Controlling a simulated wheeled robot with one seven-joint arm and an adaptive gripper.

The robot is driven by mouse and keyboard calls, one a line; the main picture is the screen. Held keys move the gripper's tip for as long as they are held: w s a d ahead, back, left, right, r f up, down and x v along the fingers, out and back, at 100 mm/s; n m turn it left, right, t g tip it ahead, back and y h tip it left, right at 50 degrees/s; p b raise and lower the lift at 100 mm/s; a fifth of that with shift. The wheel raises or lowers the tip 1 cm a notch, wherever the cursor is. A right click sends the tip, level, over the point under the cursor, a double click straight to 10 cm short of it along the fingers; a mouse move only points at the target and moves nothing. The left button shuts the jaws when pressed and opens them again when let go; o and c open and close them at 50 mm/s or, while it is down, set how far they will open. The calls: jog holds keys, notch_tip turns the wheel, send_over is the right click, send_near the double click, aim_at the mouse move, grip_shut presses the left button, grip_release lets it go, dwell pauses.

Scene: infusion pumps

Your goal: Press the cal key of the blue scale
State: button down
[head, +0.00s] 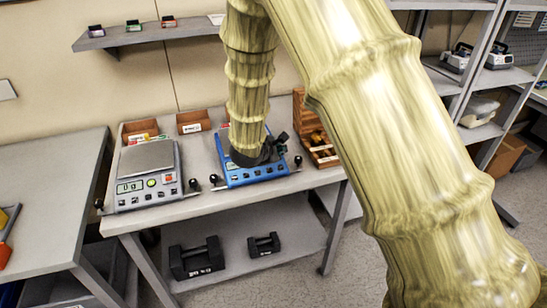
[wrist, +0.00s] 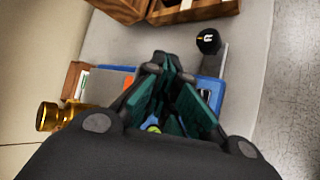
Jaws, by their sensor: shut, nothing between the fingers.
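The blue scale (head: 232,177) stands on the table in the middle of the head view, right of a grey scale. My gripper (head: 270,151) is shut and empty, low over the blue scale. My forearm and gripper cover most of its pan and part of its front panel. In the wrist view, blue parts of the scale (wrist: 211,91) show beside and between the dark green fingers of my gripper (wrist: 170,68). A yellow-green spot shows between the fingers. The cal key cannot be told apart, and I cannot tell whether the fingertips touch the panel.
The grey scale (head: 146,160), its display lit, stands at left. A black knob (wrist: 208,40) sits near the gripper. Black weights (head: 197,258) lie on the lower shelf.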

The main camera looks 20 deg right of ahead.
jog(key=shift+w+f+b, duration=0.2)
jog(key=shift+f+b, duration=0.5)
jog(key=shift+b, duration=0.8)
dwell(0.8)
jog(key=shift+r, duration=0.15)
dwell(0.4)
jog(key=shift+s+r, duration=0.2)
jog(key=shift+r, duration=0.4)
jog(key=r, duration=0.2)
jog(key=s+r, duration=0.1)
jog(key=r, duration=0.1)
jog(key=shift+s+r, duration=0.2)
jog(key=shift+r, duration=0.2)
dwell(0.8)
